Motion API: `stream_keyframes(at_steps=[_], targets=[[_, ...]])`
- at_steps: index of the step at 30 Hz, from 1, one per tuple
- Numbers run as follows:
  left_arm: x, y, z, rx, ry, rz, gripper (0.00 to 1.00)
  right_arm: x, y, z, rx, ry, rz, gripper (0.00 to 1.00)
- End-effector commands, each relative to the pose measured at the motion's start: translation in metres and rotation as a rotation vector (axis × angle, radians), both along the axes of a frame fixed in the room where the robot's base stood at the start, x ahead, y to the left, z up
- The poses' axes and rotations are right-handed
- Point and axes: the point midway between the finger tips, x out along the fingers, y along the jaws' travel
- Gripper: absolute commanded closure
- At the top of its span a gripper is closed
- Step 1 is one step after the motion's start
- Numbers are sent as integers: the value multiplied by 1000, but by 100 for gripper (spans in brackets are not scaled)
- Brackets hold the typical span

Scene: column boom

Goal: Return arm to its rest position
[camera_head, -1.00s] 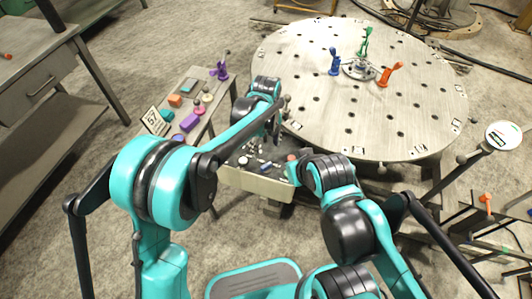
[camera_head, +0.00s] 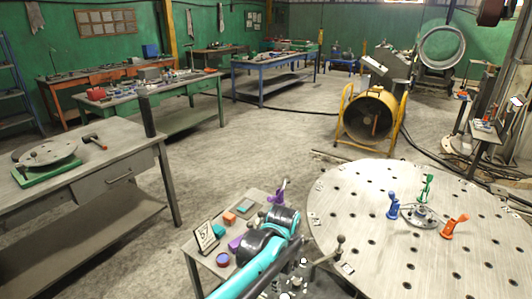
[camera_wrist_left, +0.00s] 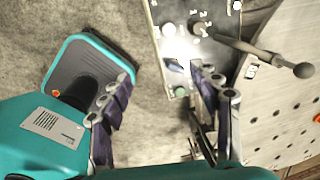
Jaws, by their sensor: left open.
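My left arm (camera_head: 262,268), teal and black, reaches up from the bottom centre of the head view, bent at a dark joint beside the small side table. My left gripper (camera_wrist_left: 161,78) is open in the left wrist view, its two dark fingers apart with nothing between them. Bare floor and the edge of a control panel (camera_wrist_left: 178,62) with knobs and a green button lie beyond the fingers. In the head view the gripper is small and partly hidden near the panel. My right gripper is not in view.
A round perforated table (camera_head: 400,262) holds blue, green and orange clamp-like pieces to the right. A lever with a dark ball (camera_wrist_left: 303,70) juts from the panel. The small side table (camera_head: 198,262) carries coloured blocks. A grey workbench (camera_head: 80,185) stands left; open floor lies behind.

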Motion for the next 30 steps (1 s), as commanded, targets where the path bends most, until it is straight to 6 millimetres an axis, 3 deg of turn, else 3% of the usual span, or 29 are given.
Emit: stream_keyframes(at_steps=[1, 7, 15, 22, 30], targets=[[-8, 25, 14, -27, -21, 138, 38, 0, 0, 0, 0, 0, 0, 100], [-43, 105, 49, -178, -104, 724, 38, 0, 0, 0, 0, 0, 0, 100], [-109, 191, 57, -457, -189, 1479, 38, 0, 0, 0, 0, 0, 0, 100], [-148, 229, 43, -683, -217, 1916, 38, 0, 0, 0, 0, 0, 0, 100], [-157, 238, 38, -760, -219, 2041, 38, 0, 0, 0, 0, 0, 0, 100]])
